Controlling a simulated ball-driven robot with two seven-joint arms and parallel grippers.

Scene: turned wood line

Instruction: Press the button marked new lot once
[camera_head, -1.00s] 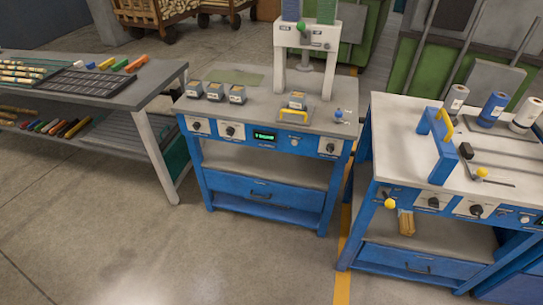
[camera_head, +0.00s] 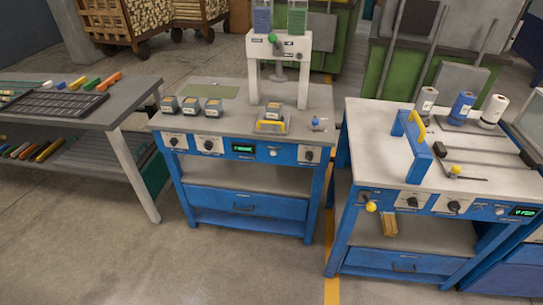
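No button lettering is legible, so I cannot tell which one is marked new lot. The middle blue workbench (camera_head: 250,188) has a front panel with dark knobs, a lit green display (camera_head: 243,148) and a small round light button (camera_head: 273,152) right of it. The right blue workbench (camera_head: 375,165) has a panel with knobs, small round controls (camera_head: 500,211) and a green display (camera_head: 522,211) at its right end. Neither of my grippers is in view.
A grey table (camera_head: 118,108) with coloured sticks and a dark tray stands at the left. A press-like stand (camera_head: 279,45) rises from the middle bench. A yellow floor line (camera_head: 331,255) runs between the benches. The floor (camera_head: 90,260) in front is clear.

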